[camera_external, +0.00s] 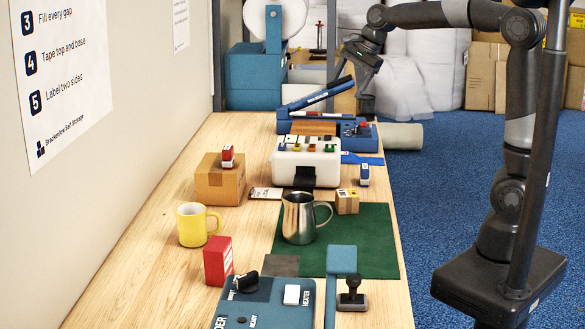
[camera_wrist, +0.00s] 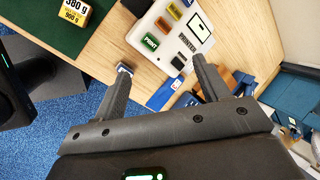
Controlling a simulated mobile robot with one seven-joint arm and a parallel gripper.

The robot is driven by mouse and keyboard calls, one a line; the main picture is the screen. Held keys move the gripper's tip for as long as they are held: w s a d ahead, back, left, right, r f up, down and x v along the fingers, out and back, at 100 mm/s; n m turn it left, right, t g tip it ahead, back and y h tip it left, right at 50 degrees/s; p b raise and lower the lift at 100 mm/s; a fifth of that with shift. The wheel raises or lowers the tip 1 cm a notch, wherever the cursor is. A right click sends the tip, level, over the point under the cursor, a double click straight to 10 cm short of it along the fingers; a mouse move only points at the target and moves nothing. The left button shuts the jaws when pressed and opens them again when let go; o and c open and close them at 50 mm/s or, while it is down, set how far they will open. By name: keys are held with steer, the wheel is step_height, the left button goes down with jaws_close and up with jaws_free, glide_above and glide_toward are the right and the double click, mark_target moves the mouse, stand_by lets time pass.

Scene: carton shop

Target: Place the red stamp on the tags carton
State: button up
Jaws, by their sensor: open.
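The red stamp (camera_external: 227,155) sits upright on top of a brown carton (camera_external: 215,187) at the left of the bench in the external view. No lettering is readable on this carton, so I cannot tell if it is the tags carton. My gripper (camera_wrist: 160,64) is open and empty, its two fingers spread above the bench's right edge in the wrist view. In the external view my gripper (camera_external: 362,60) is high at the far end, well apart from the red stamp. The red stamp is not seen in the wrist view.
A white printer box (camera_external: 306,160) with coloured pieces stands mid-bench, with a blue stamp (camera_external: 365,175) right of it. A small labelled carton (camera_external: 347,201) and a steel jug (camera_external: 299,218) stand nearer. A yellow mug (camera_external: 192,225) and red box (camera_external: 217,261) are at the left.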

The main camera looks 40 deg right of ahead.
steer(key=s+d+f+n+h, duration=0.1)
steer(key=s+d+f+n, duration=0.2)
steer(key=s, duration=0.5)
steer(key=s+d+f+n+t+h, duration=0.1)
steer(key=s+d+f+n, duration=0.1)
steer(key=s+d+n, duration=0.3)
steer(key=s+d+f+n+h, duration=0.1)
steer(key=s+d+f+n, duration=0.2)
steer(key=s+n, duration=0.4)
steer(key=s+d, duration=0.1)
steer(key=s, duration=0.4)
steer(key=shift+d+f, duration=0.35)
